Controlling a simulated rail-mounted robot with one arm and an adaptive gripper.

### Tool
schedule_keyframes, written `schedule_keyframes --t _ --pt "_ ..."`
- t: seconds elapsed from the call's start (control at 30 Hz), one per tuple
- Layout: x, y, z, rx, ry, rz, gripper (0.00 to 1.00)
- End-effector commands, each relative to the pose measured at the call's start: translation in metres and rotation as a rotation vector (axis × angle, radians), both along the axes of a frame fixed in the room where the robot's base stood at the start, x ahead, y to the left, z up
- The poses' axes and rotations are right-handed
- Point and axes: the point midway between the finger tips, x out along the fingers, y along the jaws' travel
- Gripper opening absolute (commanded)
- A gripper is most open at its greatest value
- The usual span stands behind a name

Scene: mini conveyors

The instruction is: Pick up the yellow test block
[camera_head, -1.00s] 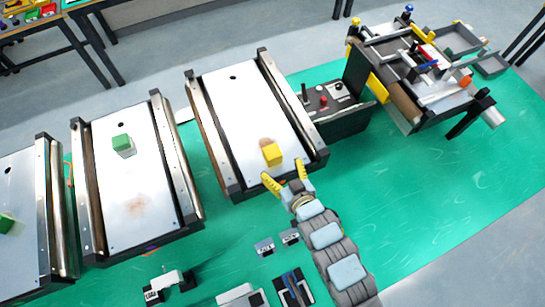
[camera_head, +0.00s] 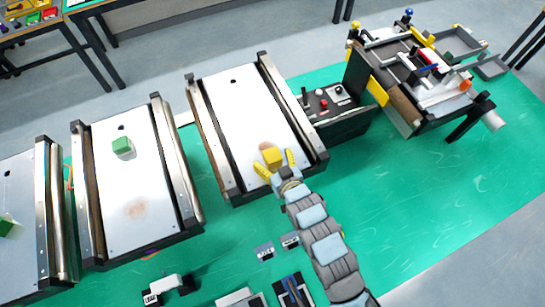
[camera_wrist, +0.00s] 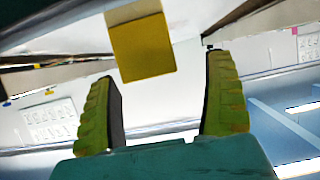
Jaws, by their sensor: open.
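The yellow test block (camera_head: 272,156) sits on the right-hand conveyor (camera_head: 243,110), near its front end. My gripper (camera_head: 276,163) is open, and its two yellow fingers reach toward the block from the front, one on each side. In the wrist view the yellow block (camera_wrist: 141,47) shows at the top, beyond the fingertips and left of the middle of the gap. The wrist-view gripper (camera_wrist: 163,82) has nothing between its fingers. I cannot tell whether a finger touches the block.
A green block (camera_head: 122,146) sits on the middle conveyor (camera_head: 137,185), and another green block (camera_head: 6,227) on the left one. A control box with knobs (camera_head: 325,103) adjoins the right-hand conveyor. Small parts lie on the green mat (camera_head: 430,190) in front.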

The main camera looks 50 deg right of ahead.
Motion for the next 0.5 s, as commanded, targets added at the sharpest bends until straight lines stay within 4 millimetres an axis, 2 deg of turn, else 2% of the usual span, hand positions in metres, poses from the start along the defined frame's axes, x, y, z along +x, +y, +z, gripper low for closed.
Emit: schedule_keyframes --t 0.5 --pt "0.032 -0.022 -0.019 0.000 -0.002 0.001 0.85"
